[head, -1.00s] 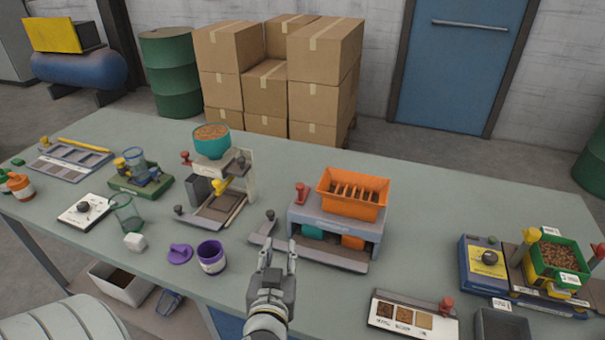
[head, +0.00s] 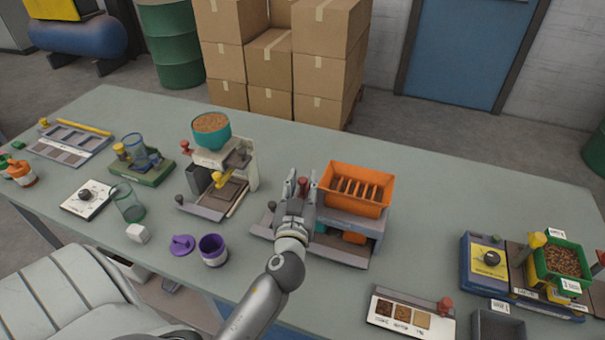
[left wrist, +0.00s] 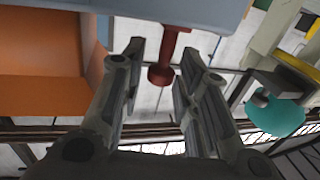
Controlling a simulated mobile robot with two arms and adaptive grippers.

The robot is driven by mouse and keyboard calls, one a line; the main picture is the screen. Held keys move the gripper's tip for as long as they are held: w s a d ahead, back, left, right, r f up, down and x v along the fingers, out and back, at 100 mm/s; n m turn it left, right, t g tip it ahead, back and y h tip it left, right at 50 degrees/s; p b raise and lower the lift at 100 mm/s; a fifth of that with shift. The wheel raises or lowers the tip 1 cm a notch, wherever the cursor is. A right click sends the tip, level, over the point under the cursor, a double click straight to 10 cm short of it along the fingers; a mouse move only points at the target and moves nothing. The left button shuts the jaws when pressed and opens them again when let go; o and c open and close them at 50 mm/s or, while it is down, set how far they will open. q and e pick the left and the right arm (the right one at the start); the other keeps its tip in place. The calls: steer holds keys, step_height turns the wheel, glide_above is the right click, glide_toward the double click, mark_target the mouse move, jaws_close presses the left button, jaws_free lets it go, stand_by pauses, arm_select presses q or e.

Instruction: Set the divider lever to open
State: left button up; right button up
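The red-knobbed lever (head: 303,184) stands at the left side of the grey machine (head: 352,224) with the orange slotted hopper (head: 357,187). My left gripper (head: 301,174) is open, with its fingertips on either side of the lever in the head view. In the left wrist view the red lever (left wrist: 162,72) lies between the spread fingers (left wrist: 160,48), with visible gaps on both sides. The picture there is inverted, with the machine housing (left wrist: 190,12) at the top. The lever's marking is not readable. My right gripper is not in view.
Left of the gripper stands a stand with a teal bowl of grain (head: 211,131). A sample tray (head: 402,312) lies at the front right. The table between hopper and blue device (head: 485,262) is clear.

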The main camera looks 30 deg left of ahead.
arm_select(q)
steer(key=shift+w+a, duration=0.25)
steer(key=shift+w, duration=0.35)
steer(key=c, duration=0.3)
jaws_close()
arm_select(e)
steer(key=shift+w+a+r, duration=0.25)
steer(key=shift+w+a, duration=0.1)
